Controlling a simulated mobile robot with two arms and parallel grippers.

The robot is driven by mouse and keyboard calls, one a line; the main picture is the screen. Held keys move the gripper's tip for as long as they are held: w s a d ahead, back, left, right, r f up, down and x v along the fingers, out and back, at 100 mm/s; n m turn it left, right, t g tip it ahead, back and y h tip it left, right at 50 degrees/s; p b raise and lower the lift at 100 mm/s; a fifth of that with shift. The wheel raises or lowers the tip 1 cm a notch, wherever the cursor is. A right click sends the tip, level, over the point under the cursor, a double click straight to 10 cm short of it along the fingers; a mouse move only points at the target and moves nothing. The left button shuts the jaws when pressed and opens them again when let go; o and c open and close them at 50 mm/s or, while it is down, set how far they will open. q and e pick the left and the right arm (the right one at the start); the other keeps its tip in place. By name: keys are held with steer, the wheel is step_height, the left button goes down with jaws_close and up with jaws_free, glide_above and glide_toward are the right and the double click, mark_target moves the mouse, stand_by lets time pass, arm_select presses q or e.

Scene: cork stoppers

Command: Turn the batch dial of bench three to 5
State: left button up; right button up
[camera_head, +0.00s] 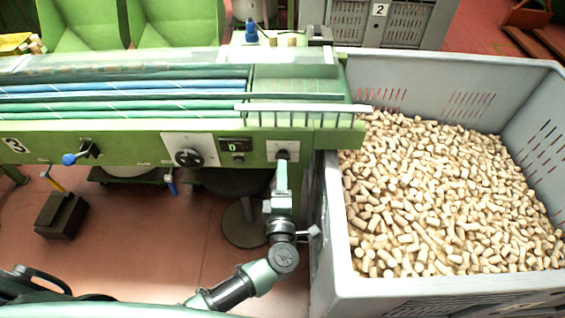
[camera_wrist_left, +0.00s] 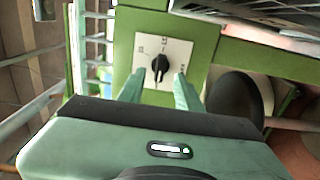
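Bench three (camera_head: 110,140) is green, with a "3" sign at its left. A round black dial (camera_head: 188,157) sits on a white plate on its front, beside a small dark display (camera_head: 235,145). Further right, a second white plate (camera_head: 271,148) carries a small knob. My left gripper (camera_head: 283,160) is at this second plate and hides much of it. In the left wrist view, the black knob (camera_wrist_left: 160,64) points roughly upward on its marked plate (camera_wrist_left: 182,48). The open fingers of my left gripper (camera_wrist_left: 160,76) stand either side of it, with gaps. My right gripper is out of view.
A large grey crate (camera_head: 440,62) full of corks (camera_head: 450,190) stands close to the right of my left arm. A blue-tipped lever (camera_head: 70,158) sticks out at the bench's left.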

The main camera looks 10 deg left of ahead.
mark_target(283, 156)
arm_select(q)
steer(key=shift+x, duration=1.95)
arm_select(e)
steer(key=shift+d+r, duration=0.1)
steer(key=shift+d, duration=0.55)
arm_select(q)
jaws_close()
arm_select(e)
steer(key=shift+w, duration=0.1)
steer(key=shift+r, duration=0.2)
